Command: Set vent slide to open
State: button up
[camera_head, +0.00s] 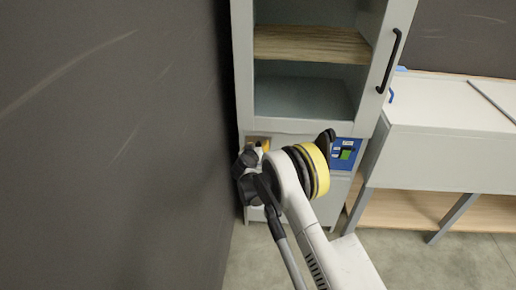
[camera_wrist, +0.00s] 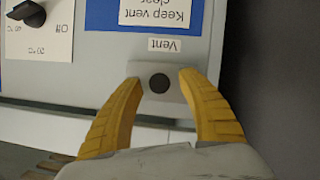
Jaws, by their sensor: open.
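The vent slide (camera_wrist: 159,84) shows in the wrist view as a round black knob on a pale plate, below an upside-down "Vent" label. My gripper (camera_wrist: 159,79) has its two yellow fingers spread, one on each side of the knob. Whether they touch the plate is unclear. In the head view my gripper (camera_head: 260,146) is at the cabinet's lower front, and my arm hides the slide.
A black dial (camera_wrist: 28,13) with an "Off" mark sits at upper left in the wrist view, near a blue "Keep vent clear" sign (camera_wrist: 140,16). A dark wall (camera_head: 120,140) stands close on the left. A pale desk (camera_head: 440,130) stands right of the cabinet (camera_head: 310,127).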

jog(key=shift+w, duration=0.15)
grip_shut()
jog(key=d, duration=0.9)
grip_release()
jog(key=shift+d, duration=0.1)
jog(key=shift+s, duration=0.2)
